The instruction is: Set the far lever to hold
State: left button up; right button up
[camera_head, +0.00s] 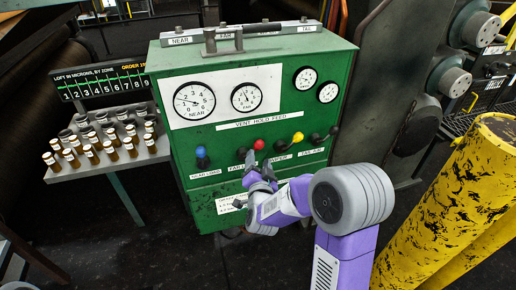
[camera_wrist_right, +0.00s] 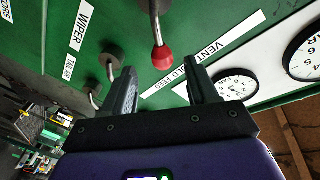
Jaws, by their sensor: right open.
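The far lever has a red ball knob (camera_head: 259,145) on the front of the green cabinet (camera_head: 270,110), above a label that appears to read FAR. It sits below the strip marked VENT HOLD FEED (camera_head: 260,121). My right gripper (camera_head: 260,170) is just in front of and below this knob. In the right wrist view, the open fingers (camera_wrist_right: 163,80) stand either side of the line to the red knob (camera_wrist_right: 163,58), which lies just beyond the fingertips. The fingers seem empty, and I cannot tell if they touch the lever. My left gripper is not in view.
A blue-knobbed lever (camera_head: 202,157) stands left of the red one; a yellow-knobbed lever (camera_head: 298,137) and dark-knobbed levers (camera_head: 316,138) stand right. Gauges are above. A side table (camera_head: 100,163) with several bottles is at left, a yellow post (camera_head: 455,205) at right.

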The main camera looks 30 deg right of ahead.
aim_at(258, 149)
jog(key=x, duration=0.7)
jog(key=shift+w+d+r+b, duration=0.2)
jog(key=shift+d+r+b, duration=0.05)
jog(key=shift+b, duration=0.1)
grip_shut()
